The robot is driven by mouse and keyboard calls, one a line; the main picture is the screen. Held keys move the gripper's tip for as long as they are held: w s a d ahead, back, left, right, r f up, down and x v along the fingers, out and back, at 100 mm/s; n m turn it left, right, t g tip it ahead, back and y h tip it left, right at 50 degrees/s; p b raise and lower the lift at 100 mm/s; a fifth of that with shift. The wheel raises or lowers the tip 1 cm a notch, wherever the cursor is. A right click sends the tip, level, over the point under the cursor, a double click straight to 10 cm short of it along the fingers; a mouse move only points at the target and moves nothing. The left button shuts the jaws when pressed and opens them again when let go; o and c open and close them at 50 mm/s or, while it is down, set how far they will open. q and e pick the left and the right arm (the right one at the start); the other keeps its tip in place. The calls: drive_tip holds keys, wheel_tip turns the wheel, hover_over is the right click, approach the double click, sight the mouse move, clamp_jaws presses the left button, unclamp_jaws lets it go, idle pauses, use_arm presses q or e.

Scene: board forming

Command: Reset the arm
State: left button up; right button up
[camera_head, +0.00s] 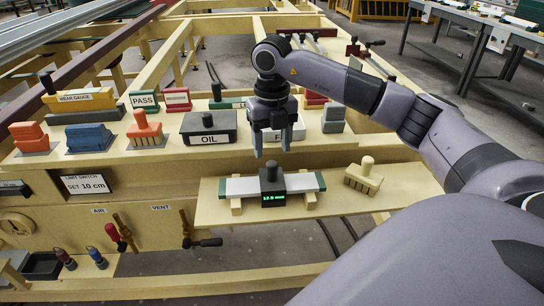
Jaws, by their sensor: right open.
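My right gripper (272,148) hangs from the right arm over the front of the bench, fingers pointing down and apart, with nothing between them. It is above and slightly behind a dark gauge block (272,181) with a green digital display. The gauge sits across a white strip with green ends (240,186), which rests on small wooden supports on a lower wooden shelf (212,210). The gripper appears clear of the gauge. My left gripper is not in view.
On the shelf's right stands a wooden brush-like block (363,176). Behind are a black OIL box (208,128), an orange stamp (145,128), a blue block (89,137) and a yellow WEAR GAUGE block (79,100). AIR and VENT valves (122,233) project at the front left.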

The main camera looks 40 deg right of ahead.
drive_tip(key=shift+r, duration=0.5)
